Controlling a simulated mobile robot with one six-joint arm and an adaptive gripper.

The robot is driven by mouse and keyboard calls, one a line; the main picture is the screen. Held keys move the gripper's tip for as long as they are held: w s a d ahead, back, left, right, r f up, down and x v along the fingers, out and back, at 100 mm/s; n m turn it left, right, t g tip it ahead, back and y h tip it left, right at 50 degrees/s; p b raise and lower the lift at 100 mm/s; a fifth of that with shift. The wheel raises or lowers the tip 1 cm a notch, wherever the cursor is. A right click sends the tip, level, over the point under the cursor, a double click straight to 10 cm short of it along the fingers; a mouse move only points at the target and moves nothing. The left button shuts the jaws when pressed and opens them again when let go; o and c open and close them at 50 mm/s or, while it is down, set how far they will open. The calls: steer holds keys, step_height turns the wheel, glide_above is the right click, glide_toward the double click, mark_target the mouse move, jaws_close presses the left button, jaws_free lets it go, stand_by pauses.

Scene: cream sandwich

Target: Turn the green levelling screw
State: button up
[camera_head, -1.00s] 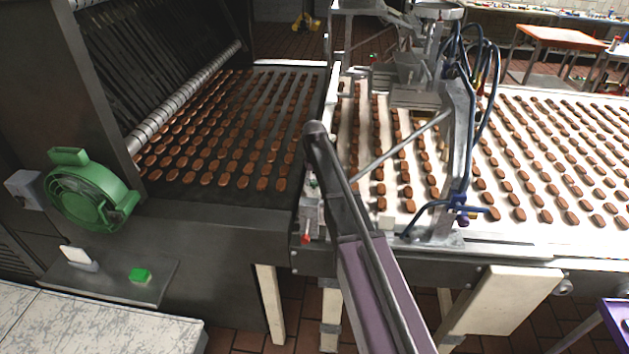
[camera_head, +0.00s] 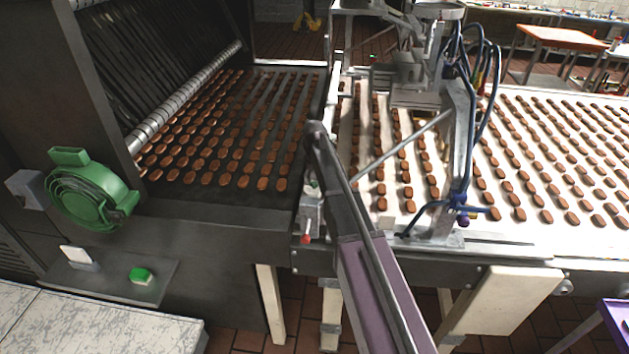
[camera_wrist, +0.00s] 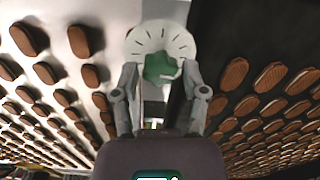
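The green levelling screw (camera_wrist: 161,67) shows in the wrist view as a green knob in front of a white dial with dark tick marks (camera_wrist: 162,38). My gripper (camera_wrist: 160,73) has one finger on each side of the knob. The fingers stand apart, and thin gaps seem to show beside the knob; contact is not clear. In the head view my arm covers most of this spot, and only a small green bit of the screw (camera_head: 313,187) shows beside it, at the joint between the two conveyors.
Rows of brown biscuits lie on the dark belt (camera_head: 222,192) at left and the white belt (camera_head: 455,225) at right. A metal depositor frame with blue hoses (camera_head: 462,130) stands close right of my arm. A red-tipped part (camera_head: 306,238) sits below the screw.

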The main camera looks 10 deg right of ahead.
mark_target(315, 182)
steer(key=shift+o, duration=0.4)
steer(key=shift+n, duration=0.4)
steer(key=n, duration=0.4)
steer(key=shift+n, duration=0.3)
steer(key=n, duration=0.5)
steer(key=shift+d+n, duration=0.1)
steer(key=shift+n, duration=0.3)
step_height(315, 182, up, 14)
steer(key=p, duration=1.4)
steer(key=s+f+m+b, duration=0.8)
steer(key=s+f+b, duration=1.8)
steer(key=f+b, duration=0.4)
steer(key=shift+s+f+m, duration=0.2)
steer(key=shift+s+m, duration=0.1)
steer(key=shift+s, duration=0.05)
